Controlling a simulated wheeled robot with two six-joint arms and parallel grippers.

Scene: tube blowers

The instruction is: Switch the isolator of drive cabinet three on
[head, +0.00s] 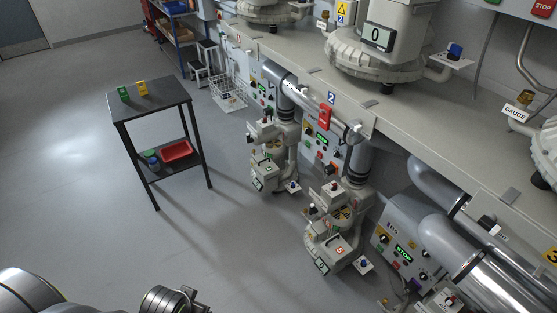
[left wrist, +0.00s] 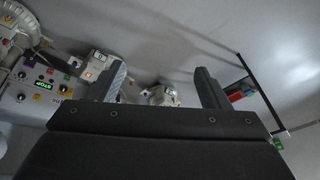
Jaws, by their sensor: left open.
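My left gripper (left wrist: 162,85) is open and empty, away from the panels. My right gripper is not in view.
Two more cabinets (head: 325,150) (head: 263,92) stand farther along under the long bench (head: 310,75). Blower units (head: 335,225) (head: 270,160) jut out before them. A dark side table (head: 155,101) stands at the left. The floor between is clear.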

